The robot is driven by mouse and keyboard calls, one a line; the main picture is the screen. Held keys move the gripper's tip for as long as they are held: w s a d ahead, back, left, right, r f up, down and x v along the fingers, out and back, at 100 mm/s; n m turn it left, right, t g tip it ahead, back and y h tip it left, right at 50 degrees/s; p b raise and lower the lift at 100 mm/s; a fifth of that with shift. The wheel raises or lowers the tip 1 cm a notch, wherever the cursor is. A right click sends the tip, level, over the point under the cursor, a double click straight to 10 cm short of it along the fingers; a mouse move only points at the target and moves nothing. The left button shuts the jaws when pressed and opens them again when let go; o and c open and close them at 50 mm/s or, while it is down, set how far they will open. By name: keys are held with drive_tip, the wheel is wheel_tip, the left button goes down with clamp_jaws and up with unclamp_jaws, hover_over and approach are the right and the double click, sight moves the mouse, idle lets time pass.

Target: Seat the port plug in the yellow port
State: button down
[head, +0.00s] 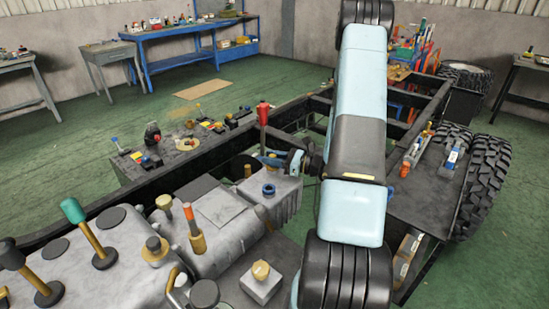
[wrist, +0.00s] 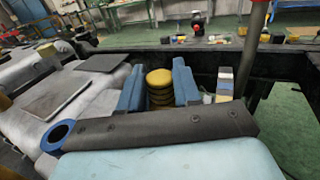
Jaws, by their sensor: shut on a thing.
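My gripper (wrist: 158,82) has its two blue fingers closed on the sides of a ribbed yellow plug (wrist: 160,88), which I take for the port plug. The plug's far end is hidden. In the head view my gripper (head: 270,161) is beside the grey housing, left of my arm, and the plug is too small to make out clearly. A blue-ringed port (head: 268,189) is on top of that housing, just below my gripper; it also shows at lower left in the wrist view (wrist: 57,134). I cannot tell which fitting is the yellow port.
A red-topped lever (head: 263,113) stands close behind my gripper. Yellow-capped fittings (head: 261,270) and an orange-tipped handle (head: 194,230) rise nearby. A green-knobbed lever (head: 86,230) is at left. The dark chassis rail (head: 100,205) runs behind, with loose parts on a grey shelf (head: 180,140) beyond.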

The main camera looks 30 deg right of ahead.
drive_tip(key=c, duration=0.8)
unclamp_jaws()
drive_tip(key=shift+a, duration=0.1)
drive_tip(key=v, duration=1.2)
drive_tip(key=s+a+r+n+g+h, duration=0.1)
drive_tip(key=s+a+r+n+g, duration=0.2)
drive_tip(key=a+r+n+g, duration=0.45)
drive_tip(key=s+a+r+n+g+h, duration=0.1)
drive_tip(key=s+a+r+n+g, duration=0.3)
drive_tip(key=a+r+n, duration=0.5)
drive_tip(key=s+a+r+n+t+h, duration=0.1)
drive_tip(key=s+r+n+h, duration=0.2)
drive_tip(key=r, duration=0.1)
drive_tip(key=s+a+r+n+t+h, duration=0.1)
drive_tip(key=s+r+n+t+h, duration=0.1)
drive_tip(key=s+r+n+h, duration=0.2)
drive_tip(key=s+a+r+n+t+h, duration=0.1)
drive_tip(key=s+a+r+n+h, duration=0.1)
drive_tip(key=s+r+n+h, duration=0.1)
drive_tip(key=shift+s+r+n+h, duration=0.2)
drive_tip(key=shift+s+r, duration=0.1)
drive_tip(key=shift+r, duration=0.35)
drive_tip(key=shift+s+r+n+h, duration=0.1)
drive_tip(key=shift+s+r+h, duration=0.15)
drive_tip(key=shift+r, duration=0.4)
